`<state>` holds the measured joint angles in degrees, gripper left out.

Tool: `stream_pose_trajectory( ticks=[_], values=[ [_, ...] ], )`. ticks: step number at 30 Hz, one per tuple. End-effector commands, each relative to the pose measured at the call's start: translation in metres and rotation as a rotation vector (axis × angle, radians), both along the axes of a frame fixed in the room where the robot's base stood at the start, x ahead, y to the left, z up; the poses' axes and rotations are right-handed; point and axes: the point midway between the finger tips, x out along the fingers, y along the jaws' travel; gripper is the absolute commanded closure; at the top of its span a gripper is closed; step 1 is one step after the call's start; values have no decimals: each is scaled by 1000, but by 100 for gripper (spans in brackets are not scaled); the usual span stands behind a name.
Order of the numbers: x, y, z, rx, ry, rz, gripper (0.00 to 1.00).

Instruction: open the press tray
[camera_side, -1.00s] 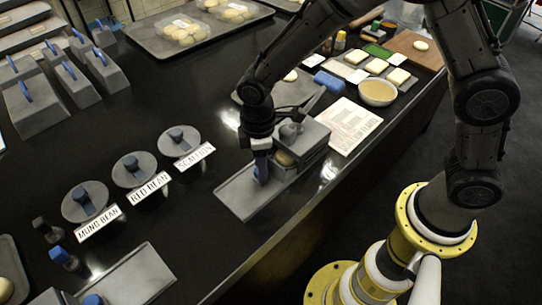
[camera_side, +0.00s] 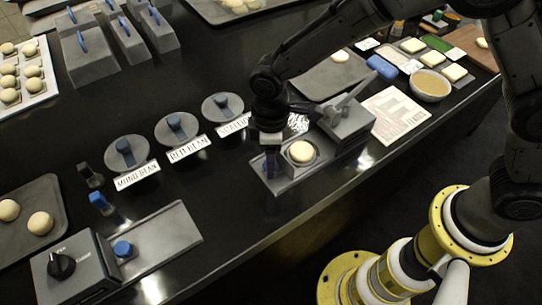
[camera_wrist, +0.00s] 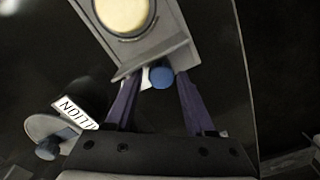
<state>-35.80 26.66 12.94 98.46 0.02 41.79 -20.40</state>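The press (camera_side: 345,122) is a grey block with a lever on the black counter. Its grey tray (camera_side: 287,176) is drawn out to the left along the base plate, and a round pale dough piece (camera_side: 301,152) lies uncovered in its recess. My gripper (camera_side: 270,170) points down at the tray's outer end. In the wrist view, the tray (camera_wrist: 178,42) carries the dough (camera_wrist: 122,14), and the tray's blue knob (camera_wrist: 161,75) sits between my two fingers, with gaps visible on both sides. The fingers are apart. In the side view my gripper hides most of the knob.
Labelled grey lids (camera_side: 176,128) with blue knobs stand left of the press. A control box with a dial (camera_side: 62,264) is at lower left. A printed sheet (camera_side: 398,115) and a bowl (camera_side: 430,86) lie to the right. The counter's front edge is close to the press.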

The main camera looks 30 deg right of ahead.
Motion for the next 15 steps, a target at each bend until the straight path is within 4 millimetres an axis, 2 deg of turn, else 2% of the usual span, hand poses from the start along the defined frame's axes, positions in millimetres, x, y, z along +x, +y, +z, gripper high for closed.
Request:
stream_pose_trajectory(
  ticks=[4,8,15],
  values=[
    [0,0,3,0,0,0,46],
    [1,0,18,1,-2,0,46],
    [1,1,69,4,-5,0,46]
  ],
)
